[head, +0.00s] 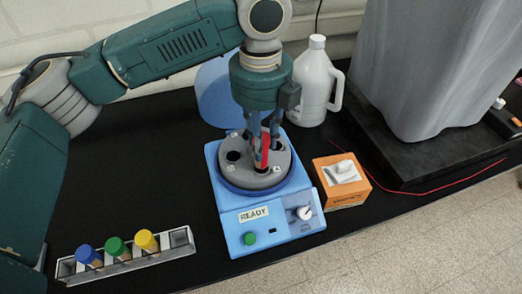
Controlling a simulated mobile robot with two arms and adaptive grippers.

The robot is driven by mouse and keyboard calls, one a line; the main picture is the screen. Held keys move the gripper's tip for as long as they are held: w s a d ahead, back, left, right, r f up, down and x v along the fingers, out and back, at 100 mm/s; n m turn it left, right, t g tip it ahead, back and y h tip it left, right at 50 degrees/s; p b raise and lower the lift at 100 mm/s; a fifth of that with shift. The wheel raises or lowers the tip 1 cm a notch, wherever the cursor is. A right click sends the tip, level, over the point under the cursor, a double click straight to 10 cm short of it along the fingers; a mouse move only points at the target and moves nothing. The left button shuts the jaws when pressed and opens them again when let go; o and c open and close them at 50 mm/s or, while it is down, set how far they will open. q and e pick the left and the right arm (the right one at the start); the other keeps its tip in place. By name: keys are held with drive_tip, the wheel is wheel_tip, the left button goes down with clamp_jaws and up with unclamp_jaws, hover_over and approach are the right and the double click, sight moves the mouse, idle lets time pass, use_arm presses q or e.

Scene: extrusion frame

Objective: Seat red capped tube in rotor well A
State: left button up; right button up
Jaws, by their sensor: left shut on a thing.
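The blue centrifuge (234,218) stands on the black bench with its lid open and its grey rotor (240,175) exposed. My left gripper (263,150) points down over the rotor, shut on the red capped tube (265,148). Part of the red shows between the fingers, and the rest is hidden. The tube is over the front-middle of the rotor; I cannot tell whether its lower end is in a well. A dark open well (233,155) shows to the left of the fingers. The small rotor labels are too blurred to read surely. My right gripper is out of view.
A grey rack (180,238) with blue, green and yellow capped tubes stands at front left; its right end slot is empty. An orange tissue box (345,190) stands close right of the centrifuge. A white jug (313,85) is behind it. A red cord lies at right.

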use_arm(q)
wheel_tip(320, 180, down, 4)
drive_tip(key=shift+f+p, duration=0.25)
drive_tip(key=shift+p, duration=0.2)
drive_tip(key=o, duration=0.9)
drive_tip(key=shift+f, duration=0.15)
wheel_tip(320, 180, up, 11)
drive_tip(key=b, duration=0.3)
drive_tip(key=shift+r, duration=0.65)
